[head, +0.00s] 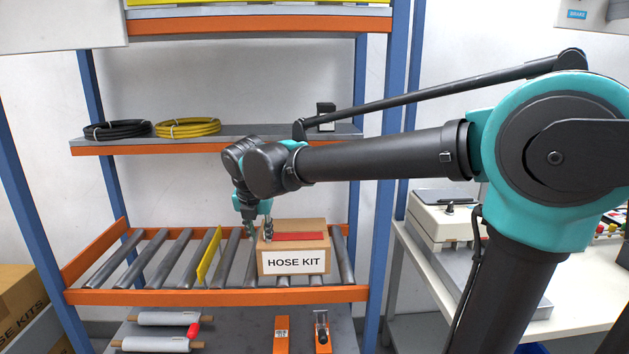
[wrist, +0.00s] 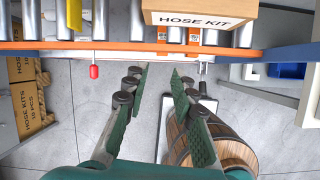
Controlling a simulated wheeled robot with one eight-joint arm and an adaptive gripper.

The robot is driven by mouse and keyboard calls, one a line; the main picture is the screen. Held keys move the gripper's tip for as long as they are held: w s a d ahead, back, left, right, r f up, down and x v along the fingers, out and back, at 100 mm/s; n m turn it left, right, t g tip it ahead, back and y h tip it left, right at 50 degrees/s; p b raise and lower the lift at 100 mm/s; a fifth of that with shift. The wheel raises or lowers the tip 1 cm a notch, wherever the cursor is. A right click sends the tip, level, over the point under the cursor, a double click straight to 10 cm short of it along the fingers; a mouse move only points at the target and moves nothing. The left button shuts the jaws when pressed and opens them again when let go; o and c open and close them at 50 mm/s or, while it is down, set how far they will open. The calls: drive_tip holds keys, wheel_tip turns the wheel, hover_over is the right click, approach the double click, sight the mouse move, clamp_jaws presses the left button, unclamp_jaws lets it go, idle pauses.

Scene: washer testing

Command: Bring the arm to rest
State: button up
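My arm reaches from the right across the head view, with its elbow folded. My gripper (head: 259,232) points down in front of the shelf rack and overlaps the left end of the hose kit box in that view. In the wrist view my gripper (wrist: 159,70) has its two fingers apart, with nothing between them and only grey floor behind. The brown box labelled HOSE KIT (head: 293,262) sits on the roller shelf (head: 150,297). It also shows at the top of the wrist view (wrist: 200,18), beyond the fingertips and apart from them.
A yellow divider (head: 208,257) stands on the rollers left of the box. Black (head: 118,130) and yellow (head: 188,128) hose coils lie on the shelf above. A white bench (head: 405,240) stands at right. A wooden barrel (wrist: 222,145) and cartons (wrist: 28,95) are below.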

drive_tip(key=s+d+f+m, duration=0.1)
drive_tip(key=d+f+m, duration=0.5)
drive_tip(key=d+m, duration=0.35)
drive_tip(key=s+d+f+m, duration=0.1)
drive_tip(key=d+f+m, duration=0.6)
drive_tip(key=d, duration=0.4)
drive_tip(key=s+d+f+m, duration=0.8)
drive_tip(key=s+d+m, duration=0.2)
drive_tip(key=m, duration=0.8)
drive_tip(key=d, duration=0.2)
drive_tip(key=shift+s+d+f, duration=0.3)
drive_tip(key=shift+d+f, duration=0.05)
drive_tip(key=shift+c, duration=0.4)
